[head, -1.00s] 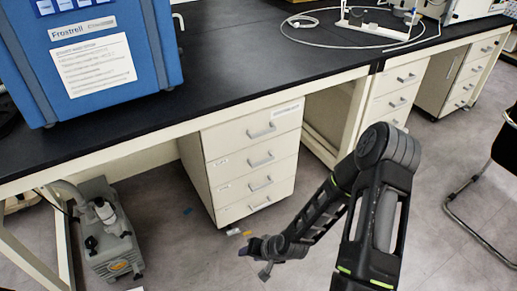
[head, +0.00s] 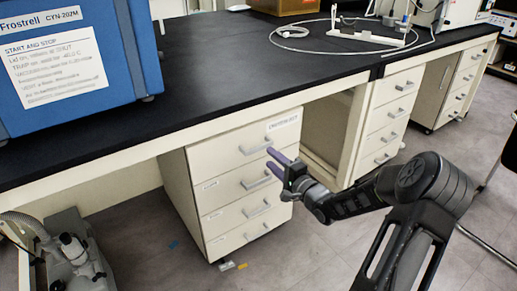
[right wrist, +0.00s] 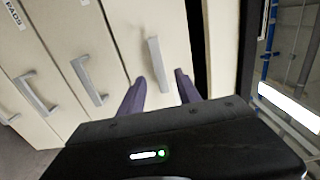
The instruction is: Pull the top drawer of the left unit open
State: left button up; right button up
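The left unit (head: 199,205) is a cream cabinet of stacked drawers under the bench, each with a metal bar handle. Its top drawer (head: 215,149) looks closed, with its handle (head: 255,147) clear of my fingers. My right gripper (head: 273,160) is open and empty in front of the unit, its purple fingertips just below and right of that handle. In the right wrist view the top drawer's handle (right wrist: 158,64) stands ahead of the gap between the two purple fingers (right wrist: 160,92), with no visible contact. My left gripper is out of view.
The black benchtop (head: 230,70) overhangs the drawers. A blue freeze dryer (head: 80,60) stands on it at the left, a tube and white stand (head: 365,36) at the back. A second drawer unit (head: 387,125) is to the right. A grey pump (head: 75,255) sits on the floor.

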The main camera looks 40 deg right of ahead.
aim_at(260, 149)
jog(key=w+b, duration=0.2)
jog(key=w, duration=0.5)
jog(key=shift+w+d, duration=0.1)
jog(key=shift+w, duration=0.3)
jog(key=shift+c, duration=0.3)
grip_shut()
dwell(1.0)
